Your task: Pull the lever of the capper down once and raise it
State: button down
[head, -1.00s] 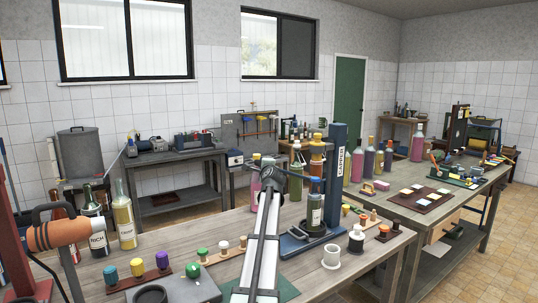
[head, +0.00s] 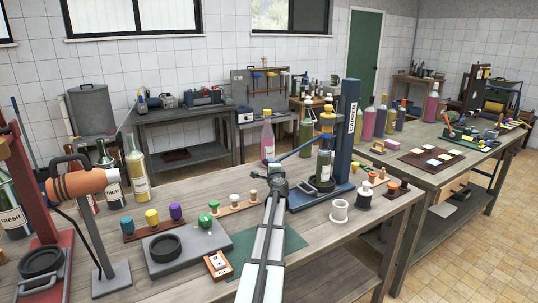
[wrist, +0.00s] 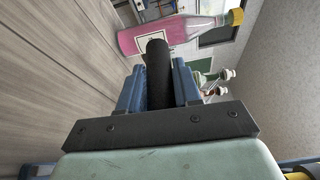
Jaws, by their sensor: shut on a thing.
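The capper (head: 350,130) is a tall blue column on a blue base, standing on the near bench. Its blue lever (head: 303,149) slopes down to the left from the column towards my gripper (head: 278,178). In the wrist view, my gripper (wrist: 158,92) is shut on the lever's black grip (wrist: 157,62), which lies between the two blue fingers. A dark bottle (head: 325,166) stands upright on the capper's base, under the capping head. Yellow and orange parts show above the bottle. My gripper partly hides the lever's end in the head view.
A pink bottle (head: 268,140) stands behind the lever and shows close by in the wrist view (wrist: 170,35). A strip with coloured stoppers (head: 235,206), a green mat (head: 265,246) and a white cup (head: 339,211) are near the arm.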

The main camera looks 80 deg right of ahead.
jog(key=shift+s+d+f, duration=0.2)
jog(key=shift+f, duration=0.45)
jog(key=shift+s+d+f, duration=0.15)
jog(key=shift+f, duration=0.55)
jog(key=shift+s+d+f, duration=0.2)
jog(key=shift+f, duration=0.45)
jog(key=c, duration=0.9)
grip_release()
jog(key=shift+o, duration=0.2)
jog(key=shift+a, duration=0.1)
jog(key=shift+s+a, duration=0.1)
jog(key=shift+a, duration=0.15)
jog(key=v, duration=1.3)
